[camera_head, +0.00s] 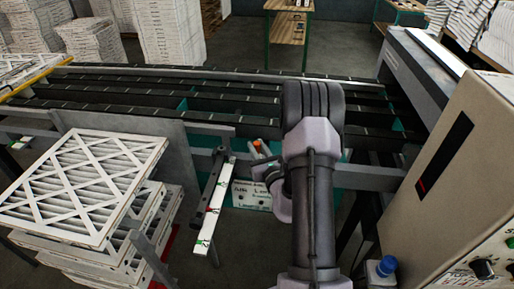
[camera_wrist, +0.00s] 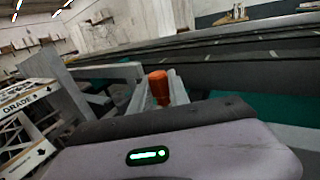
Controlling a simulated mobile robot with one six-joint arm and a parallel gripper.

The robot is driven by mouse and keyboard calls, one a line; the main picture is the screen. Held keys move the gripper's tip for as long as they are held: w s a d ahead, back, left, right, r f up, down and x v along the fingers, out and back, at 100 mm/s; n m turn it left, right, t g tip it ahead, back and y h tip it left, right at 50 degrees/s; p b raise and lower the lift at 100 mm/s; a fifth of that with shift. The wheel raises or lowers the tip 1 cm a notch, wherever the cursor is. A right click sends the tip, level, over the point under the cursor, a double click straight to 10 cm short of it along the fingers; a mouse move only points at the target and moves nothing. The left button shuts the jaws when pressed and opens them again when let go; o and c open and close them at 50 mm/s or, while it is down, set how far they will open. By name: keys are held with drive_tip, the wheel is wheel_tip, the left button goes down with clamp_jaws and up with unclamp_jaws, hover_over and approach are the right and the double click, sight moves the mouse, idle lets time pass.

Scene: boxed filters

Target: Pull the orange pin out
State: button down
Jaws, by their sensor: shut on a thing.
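The orange pin (camera_wrist: 158,86) stands upright in the wrist view, just beyond the dark front edge of my gripper (camera_wrist: 160,100). Pale grey finger-like parts flank the pin, and my gripper is shut on it. The pin's lower end is hidden. In the head view a small bit of the orange pin (camera_head: 257,146) shows left of my arm, beside the conveyor's front rail. My gripper (camera_head: 267,163) is there too, partly hidden by my wrist. I cannot tell how deep the pin sits.
A conveyor with dark belts (camera_head: 230,104) runs across behind my gripper. A stack of white-framed filters (camera_head: 80,178) stands at the left. A narrow white bar (camera_head: 215,207) juts forward left of my arm. A beige control cabinet (camera_head: 450,170) with knobs stands close at the right.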

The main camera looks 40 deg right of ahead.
sight(257, 143)
drive_tip(key=shift+r+p, duration=2.05)
drive_tip(key=shift+r, duration=0.6)
drive_tip(key=shift+r, duration=0.1)
wheel_tip(257, 143, up, 9)
drive_tip(key=p, duration=0.7)
